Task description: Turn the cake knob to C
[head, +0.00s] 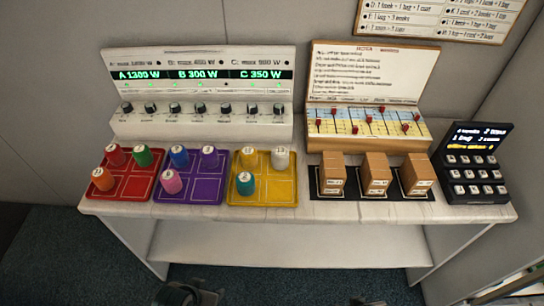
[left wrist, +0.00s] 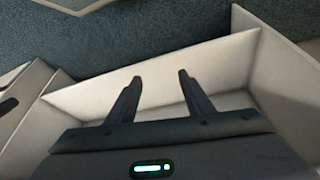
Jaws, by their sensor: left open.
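A white panel (head: 205,85) stands at the back left of the table, with a row of black knobs (head: 200,108) along its lower front. The knob labels are too small to read, so I cannot tell which is the cake knob. Green displays (head: 200,74) above read A 1300 W, B 300 W and C 350 W. My left gripper (head: 188,291) is low at the bottom edge, in front of the table and far from the knobs. In the left wrist view (left wrist: 160,75) its two fingers are apart with nothing between them. A dark sliver at the bottom right may be my right gripper.
Red (head: 126,189), purple (head: 202,190) and yellow (head: 275,194) trays with coloured pegs lie before the panel. A slider board (head: 372,78), several brown boxes (head: 375,172) and a black keypad (head: 478,163) stand right. The table's front edge (head: 300,212) is clear.

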